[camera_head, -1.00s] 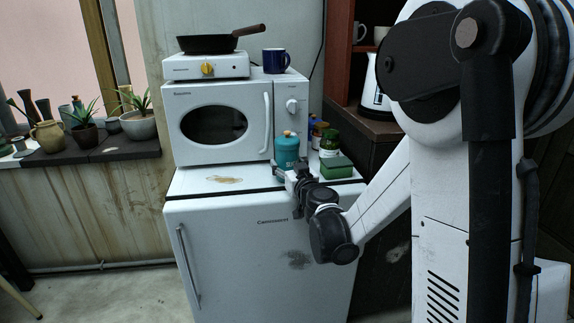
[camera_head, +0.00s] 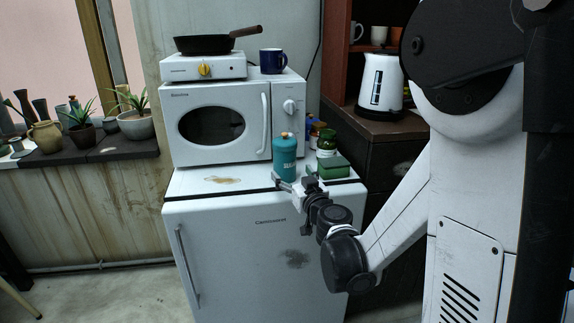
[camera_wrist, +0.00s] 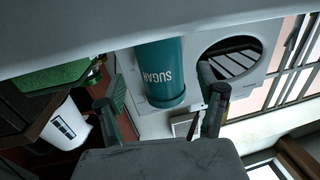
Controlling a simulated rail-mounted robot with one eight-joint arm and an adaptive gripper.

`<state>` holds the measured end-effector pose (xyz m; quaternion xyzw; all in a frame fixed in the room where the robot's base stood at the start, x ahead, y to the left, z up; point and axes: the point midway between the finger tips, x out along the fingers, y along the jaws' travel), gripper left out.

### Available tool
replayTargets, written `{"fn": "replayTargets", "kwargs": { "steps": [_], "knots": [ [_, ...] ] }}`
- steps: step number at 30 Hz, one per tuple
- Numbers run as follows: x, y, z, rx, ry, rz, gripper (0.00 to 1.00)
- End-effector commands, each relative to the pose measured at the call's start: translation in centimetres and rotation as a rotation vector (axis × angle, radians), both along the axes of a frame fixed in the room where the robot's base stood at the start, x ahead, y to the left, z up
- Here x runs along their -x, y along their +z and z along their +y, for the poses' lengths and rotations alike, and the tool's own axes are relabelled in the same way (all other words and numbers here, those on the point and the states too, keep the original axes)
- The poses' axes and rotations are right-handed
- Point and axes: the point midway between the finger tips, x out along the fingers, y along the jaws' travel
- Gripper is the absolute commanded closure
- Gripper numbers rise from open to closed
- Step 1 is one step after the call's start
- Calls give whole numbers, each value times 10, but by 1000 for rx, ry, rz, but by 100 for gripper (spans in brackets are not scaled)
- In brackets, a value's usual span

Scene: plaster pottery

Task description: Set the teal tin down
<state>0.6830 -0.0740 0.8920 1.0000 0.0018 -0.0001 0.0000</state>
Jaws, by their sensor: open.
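The teal tin (camera_head: 285,156) stands upright on top of the white fridge (camera_head: 240,186), near its front edge and in front of the microwave. It has a tan knob on its lid. In the wrist view the tin (camera_wrist: 163,75) appears upside down with the word SUGAR on it. My gripper (camera_head: 297,181) is open and empty just in front of the tin, low at the fridge's front edge. In the wrist view its fingers (camera_wrist: 160,92) are spread wide, one to each side of the tin, with the tin beyond them.
A green box (camera_head: 333,166) and small jars (camera_head: 326,140) stand just right of the tin. The microwave (camera_head: 218,125) is behind, carrying a hotplate, pan and blue mug (camera_head: 273,61). The fridge top left of the tin is bare except for a brown stain (camera_head: 222,180).

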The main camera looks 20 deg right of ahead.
Motion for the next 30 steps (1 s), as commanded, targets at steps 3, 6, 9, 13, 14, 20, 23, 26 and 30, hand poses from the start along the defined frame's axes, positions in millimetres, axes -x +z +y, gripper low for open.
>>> {"fn": "replayTargets", "kwargs": {
  "steps": [3, 6, 9, 13, 14, 20, 23, 26, 30],
  "knots": [
    [22, 1, 0, 0, -1, 0, 29],
    [35, 1, -1, 0, -1, 0, 29],
    [44, 0, 0, 0, 0, 0, 29],
    [50, 2, 3, 0, 9, 3, 29],
    [51, 4, 5, 0, 16, 6, 29],
    [64, 22, 42, -3, 124, 64, 29],
    [77, 28, 64, -7, 188, 123, 29],
    [92, 31, 84, -10, 241, 194, 29],
    [119, 30, 105, -15, 291, 311, 29]
  ]
}}
